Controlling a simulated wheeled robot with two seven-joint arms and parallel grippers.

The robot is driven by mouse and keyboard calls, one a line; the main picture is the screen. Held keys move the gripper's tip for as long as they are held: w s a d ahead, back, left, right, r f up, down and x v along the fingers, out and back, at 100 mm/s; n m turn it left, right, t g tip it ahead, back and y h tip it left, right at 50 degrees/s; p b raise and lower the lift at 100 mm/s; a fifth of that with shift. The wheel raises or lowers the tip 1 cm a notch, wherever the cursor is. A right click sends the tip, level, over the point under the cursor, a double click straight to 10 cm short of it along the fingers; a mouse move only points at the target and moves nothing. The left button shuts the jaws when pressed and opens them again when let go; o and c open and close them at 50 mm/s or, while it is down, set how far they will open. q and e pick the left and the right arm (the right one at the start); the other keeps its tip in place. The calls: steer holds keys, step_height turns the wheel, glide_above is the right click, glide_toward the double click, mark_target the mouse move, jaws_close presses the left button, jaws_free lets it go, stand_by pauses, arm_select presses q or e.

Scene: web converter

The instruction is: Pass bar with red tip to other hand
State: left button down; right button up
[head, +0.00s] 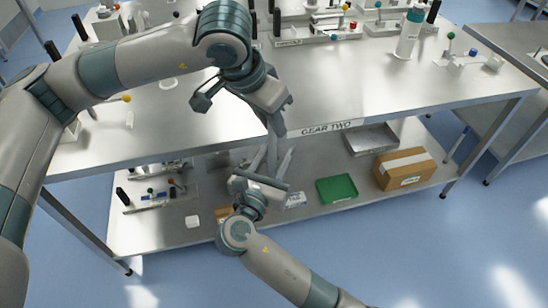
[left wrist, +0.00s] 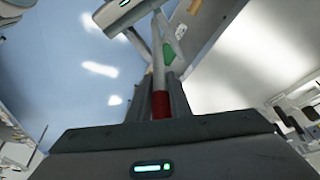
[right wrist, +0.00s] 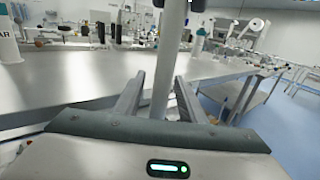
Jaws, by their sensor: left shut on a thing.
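The bar (head: 272,151) is a thin grey rod hanging roughly upright between my two grippers in the head view. Its red tip (left wrist: 160,104) lies between the fingers of my left gripper (left wrist: 161,92) in the left wrist view. My left gripper, also in the head view (head: 275,127), points down and is shut on the bar's red-tipped end. My right gripper (head: 262,176) points up from below, at the bar's lower part. In the right wrist view, the bar (right wrist: 163,85) passes between the right fingers (right wrist: 158,92), which stand open with gaps on both sides.
The steel table (head: 390,85) labelled GEAR TWO stands close behind the grippers. Its lower shelf holds a green tray (head: 336,189), a cardboard box (head: 404,169) and a metal tray (head: 371,139). A white bottle (head: 409,36) and several fixtures stand on the tabletop.

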steer(key=shift+w, duration=0.1)
steer(key=shift+c, duration=0.6)
jaws_close()
arm_select(q)
steer(key=c, duration=1.5)
jaws_free()
steer(key=shift+c, duration=0.2)
steer(key=shift+r, duration=0.1)
steer(key=v, duration=1.2)
steer(key=shift+w, duration=0.1)
